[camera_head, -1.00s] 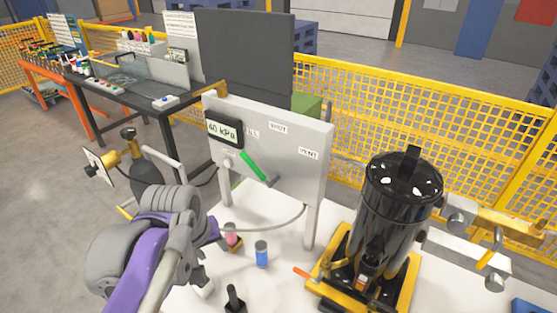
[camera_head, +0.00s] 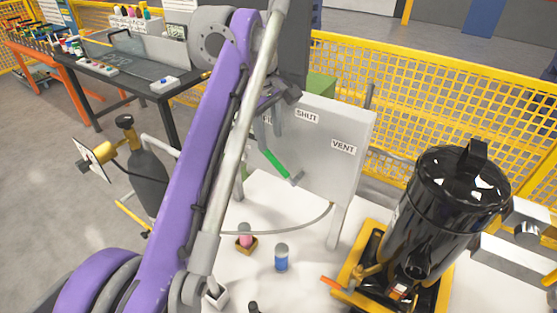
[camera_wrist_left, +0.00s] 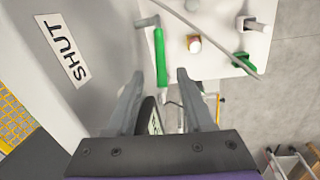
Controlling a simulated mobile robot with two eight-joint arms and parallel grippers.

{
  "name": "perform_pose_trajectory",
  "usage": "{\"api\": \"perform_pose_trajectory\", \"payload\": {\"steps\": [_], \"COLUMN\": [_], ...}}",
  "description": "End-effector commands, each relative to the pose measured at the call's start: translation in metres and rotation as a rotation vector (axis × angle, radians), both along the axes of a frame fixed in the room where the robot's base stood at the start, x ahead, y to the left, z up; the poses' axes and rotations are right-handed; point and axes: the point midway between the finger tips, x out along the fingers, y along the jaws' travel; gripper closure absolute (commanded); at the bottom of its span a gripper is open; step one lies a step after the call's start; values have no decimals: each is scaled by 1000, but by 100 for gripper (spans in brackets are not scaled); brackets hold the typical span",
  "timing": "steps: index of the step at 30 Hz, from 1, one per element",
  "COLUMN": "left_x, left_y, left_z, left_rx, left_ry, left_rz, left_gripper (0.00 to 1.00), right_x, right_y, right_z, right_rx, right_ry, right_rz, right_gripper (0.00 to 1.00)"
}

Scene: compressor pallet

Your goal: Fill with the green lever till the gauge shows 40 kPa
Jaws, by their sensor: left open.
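The green lever (camera_head: 277,163) hangs on the front of a white panel (camera_head: 322,165) with SHUT and VENT labels, slanting down to the right. In the left wrist view the green lever (camera_wrist_left: 160,57) shows just beyond and between the fingertips. My left gripper (camera_head: 267,133) is close above the lever in the head view. It is open (camera_wrist_left: 160,76), with no visible contact on the lever. The gauge is hidden behind my left arm in the head view; part of its dark frame (camera_wrist_left: 148,115) shows between the fingers, its reading not legible. My right gripper is not in view.
A black tank (camera_head: 445,215) on a yellow base stands right of the panel. A blue can (camera_head: 281,258) and a pink-topped item (camera_head: 246,238) stand on the white surface below the lever. A yellow mesh fence (camera_head: 430,100) runs behind.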

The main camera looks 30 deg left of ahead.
Motion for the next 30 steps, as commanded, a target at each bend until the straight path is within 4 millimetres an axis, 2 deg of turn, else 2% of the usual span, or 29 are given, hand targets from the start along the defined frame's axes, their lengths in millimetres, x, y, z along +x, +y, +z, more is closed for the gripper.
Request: {"api": "perform_pose_trajectory", "payload": {"steps": [1, 9, 15, 26, 27, 30], "left_x": [1, 9, 12, 13, 13, 13], "left_y": [-1, -2, -3, -3, -3, -3], "left_z": [-11, -62, -86, -92, -92, -92], "left_rx": [0, 0, 0, 1, 1, 1], "left_ry": [0, 0, -1, -1, -1, -1], "left_rz": [-1, -2, -3, -3, -3, -3], "left_gripper": [48, 48, 48, 48, 50, 68], "right_x": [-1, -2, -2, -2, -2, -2], "right_y": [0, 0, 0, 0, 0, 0], "right_z": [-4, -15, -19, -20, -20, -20], "right_rx": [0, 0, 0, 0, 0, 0], "right_ry": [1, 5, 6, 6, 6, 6], "right_rz": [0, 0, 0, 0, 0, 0], "right_gripper": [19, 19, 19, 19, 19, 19]}}
